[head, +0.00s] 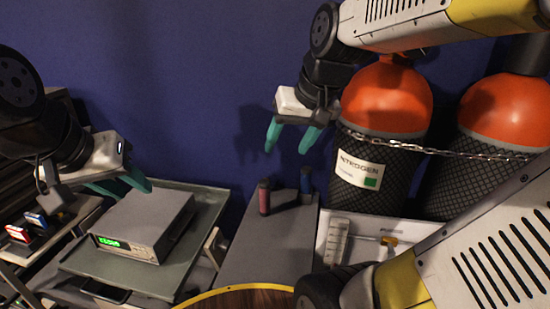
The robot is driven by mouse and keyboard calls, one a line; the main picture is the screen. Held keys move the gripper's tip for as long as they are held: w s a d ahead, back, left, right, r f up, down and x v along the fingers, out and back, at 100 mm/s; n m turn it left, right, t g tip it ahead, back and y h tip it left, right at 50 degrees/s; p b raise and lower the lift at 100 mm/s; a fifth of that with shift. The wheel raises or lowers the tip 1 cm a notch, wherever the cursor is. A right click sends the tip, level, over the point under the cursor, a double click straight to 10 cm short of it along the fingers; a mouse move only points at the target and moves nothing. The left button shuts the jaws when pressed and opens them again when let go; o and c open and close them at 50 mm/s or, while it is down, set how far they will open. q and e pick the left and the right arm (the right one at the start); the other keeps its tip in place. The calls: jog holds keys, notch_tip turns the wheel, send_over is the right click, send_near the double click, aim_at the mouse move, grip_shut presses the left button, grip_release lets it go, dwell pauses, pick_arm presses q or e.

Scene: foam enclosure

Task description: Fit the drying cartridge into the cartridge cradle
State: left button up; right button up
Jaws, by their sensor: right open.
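I cannot tell which, if either, is the drying cartridge. I cannot make out the cartridge cradle for certain. My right gripper (287,150) is open and empty, its teal fingers pointing down, in the air above and behind the two cylinders. My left gripper (136,190) is at the left, just over a grey instrument box. Its teal fingers are seen at a slant, so their gap is unclear.
The grey instrument box (145,222) with a green display sits on a green-grey tray (205,235). Orange-topped nitrogen cylinders (385,105), held by a chain, stand at the right. A white panel (365,240) with a scale and yellow-handled item lies below them. A yellow-rimmed round wooden top (245,300) is in front.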

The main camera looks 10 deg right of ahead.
jog(key=s+a+f+n+t, duration=0.1)
jog(key=s+a, duration=0.1)
jog(key=s, duration=0.4)
jog(key=shift+s+f, duration=0.15)
